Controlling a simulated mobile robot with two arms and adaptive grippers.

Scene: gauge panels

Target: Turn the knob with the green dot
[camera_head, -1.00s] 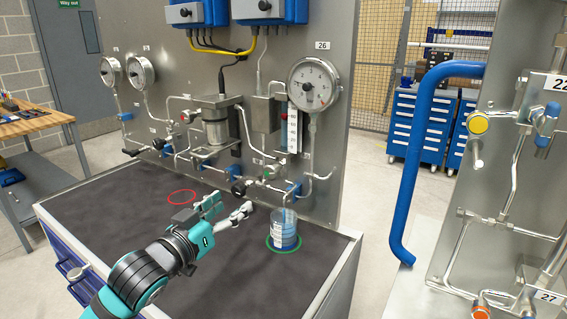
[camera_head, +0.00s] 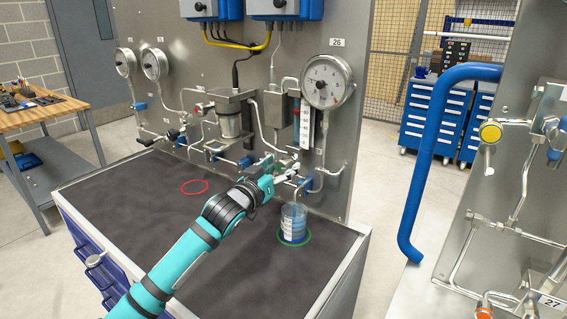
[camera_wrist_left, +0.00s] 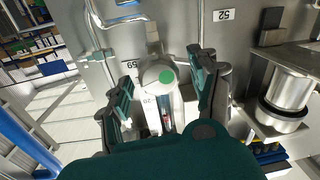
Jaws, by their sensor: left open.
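The knob with the green dot (camera_wrist_left: 165,77) is a pale round knob on the panel's pipework. In the left wrist view it sits between the two open teal fingers of my left gripper (camera_wrist_left: 160,88), with visible room on both sides. In the head view my left gripper (camera_head: 284,172) is at the panel, under the gauge, and its hand largely hides the knob. I cannot tell whether the fingers touch the knob. My right gripper is not in view.
A beaker with blue markings (camera_head: 293,222) stands in a green ring on the dark bench top (camera_head: 130,215), close to my left arm. A red ring (camera_head: 195,186) lies further left. A round gauge (camera_head: 327,82) and a blue rail (camera_head: 430,165) are to the right.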

